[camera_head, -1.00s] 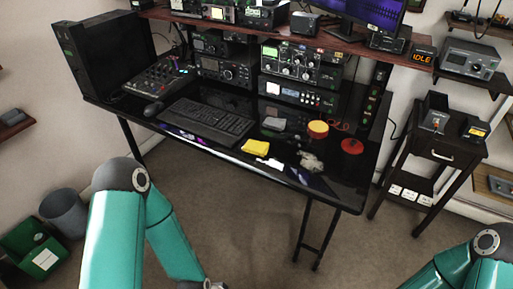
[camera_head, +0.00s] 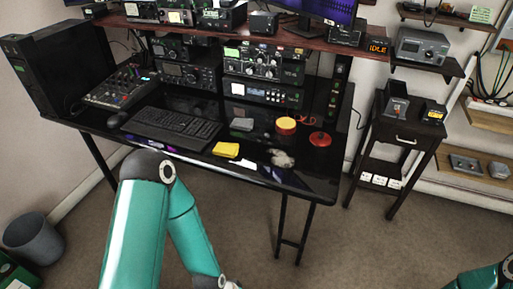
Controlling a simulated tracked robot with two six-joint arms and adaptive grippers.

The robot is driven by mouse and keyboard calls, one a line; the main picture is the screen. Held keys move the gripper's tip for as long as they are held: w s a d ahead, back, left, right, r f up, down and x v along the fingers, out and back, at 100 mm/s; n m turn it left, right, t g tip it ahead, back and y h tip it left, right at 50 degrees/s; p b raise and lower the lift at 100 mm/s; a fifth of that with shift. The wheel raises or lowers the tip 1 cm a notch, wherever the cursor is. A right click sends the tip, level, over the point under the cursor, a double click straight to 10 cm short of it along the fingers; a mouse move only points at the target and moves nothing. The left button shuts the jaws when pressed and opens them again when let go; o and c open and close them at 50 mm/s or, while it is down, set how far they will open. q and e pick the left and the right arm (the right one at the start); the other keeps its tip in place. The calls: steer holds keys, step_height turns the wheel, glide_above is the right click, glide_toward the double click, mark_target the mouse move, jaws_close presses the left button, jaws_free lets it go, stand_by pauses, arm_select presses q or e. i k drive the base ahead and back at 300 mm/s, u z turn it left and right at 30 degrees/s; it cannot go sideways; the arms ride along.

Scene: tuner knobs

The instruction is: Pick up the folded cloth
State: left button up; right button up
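The folded cloth (camera_head: 226,149) is yellow and lies flat near the front edge of the glossy black desk (camera_head: 190,145), in front of the keyboard's right end. My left arm reaches in from the bottom left, below and in front of the desk. Its gripper is cut off or hidden at the bottom edge, apart from the cloth. My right arm shows only as a piece at the bottom right corner; its gripper is out of frame.
Beside the cloth are a white card (camera_head: 243,163), a crumpled grey rag (camera_head: 282,158), a yellow-orange round tin (camera_head: 286,125) and a red round lid (camera_head: 320,139). The keyboard (camera_head: 174,127) lies behind left. Radios stand at the back. A side table (camera_head: 401,140) stands right.

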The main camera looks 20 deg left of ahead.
mark_target(230, 150)
steer(key=u, duration=1.25)
steer(key=i, duration=0.15)
steer(key=z, duration=2.7)
steer(key=i, duration=0.15)
steer(key=z, duration=0.75)
steer(key=k, duration=1.35)
steer(key=z, duration=0.9)
steer(key=i, duration=0.1)
steer(key=u, duration=2.7)
steer(key=i, duration=1.05)
steer(key=z, duration=0.1)
